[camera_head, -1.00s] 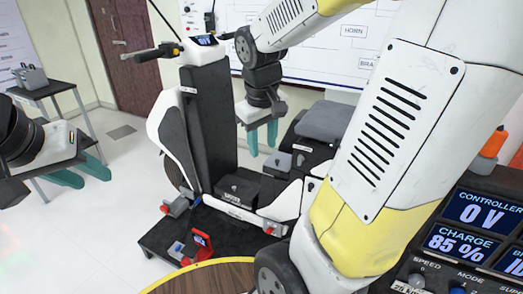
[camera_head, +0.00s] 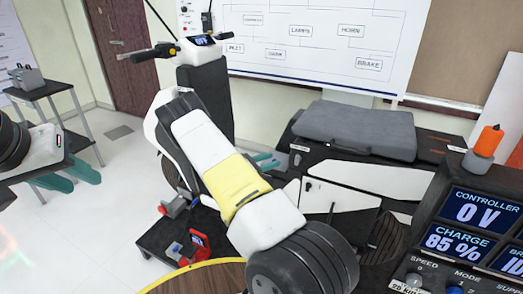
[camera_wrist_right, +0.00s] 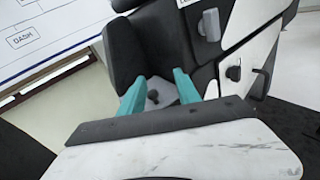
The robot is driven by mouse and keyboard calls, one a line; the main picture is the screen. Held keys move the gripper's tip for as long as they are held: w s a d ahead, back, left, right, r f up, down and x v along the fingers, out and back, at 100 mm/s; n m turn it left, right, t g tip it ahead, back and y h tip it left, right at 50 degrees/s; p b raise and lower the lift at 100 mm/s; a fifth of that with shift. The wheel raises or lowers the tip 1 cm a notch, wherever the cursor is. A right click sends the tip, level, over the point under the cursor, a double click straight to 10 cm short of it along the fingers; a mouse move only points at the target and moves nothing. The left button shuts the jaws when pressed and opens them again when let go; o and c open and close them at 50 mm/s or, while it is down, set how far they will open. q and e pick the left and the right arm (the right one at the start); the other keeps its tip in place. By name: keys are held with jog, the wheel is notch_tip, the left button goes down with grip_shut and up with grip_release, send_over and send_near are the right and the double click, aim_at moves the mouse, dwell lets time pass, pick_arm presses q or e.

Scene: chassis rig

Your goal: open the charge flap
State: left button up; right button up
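My right gripper (camera_head: 266,160) is mostly hidden behind my right arm in the head view; a bit of teal finger shows beside the scooter body. In the right wrist view its two teal fingers (camera_wrist_right: 160,88) stand apart. A light grey surface with a small dark knob (camera_wrist_right: 154,97) shows between or beyond them; I cannot tell whether they touch it. No part is clearly marked as the charge flap, so I cannot tell whether it is open. My left gripper (camera_head: 68,178) is at the far left, teal fingers apart and empty, away from the scooter (camera_head: 205,90).
A grey seat (camera_head: 358,128) tops the scooter's rear body. A console (camera_head: 470,225) reads controller 0 V and charge 85 %. A red device (camera_head: 199,240) lies on the black platform. A side table (camera_head: 50,90) stands at the left. A wooden round top (camera_head: 205,277) is in front.

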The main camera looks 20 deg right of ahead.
aim_at(280, 158)
jog(key=w+d+f+n, duration=0.1)
jog(key=d, duration=0.1)
jog(key=w+d+f+n+t, duration=0.1)
jog(key=w+d, duration=0.1)
jog(key=w+d+f+t, duration=0.1)
jog(key=d, duration=0.1)
jog(key=shift+w+d+f+n+h, duration=0.2)
jog(key=shift+d+n+h, duration=0.1)
jog(key=shift+n, duration=0.1)
jog(key=shift+r, duration=0.1)
grip_shut()
dwell(1.3)
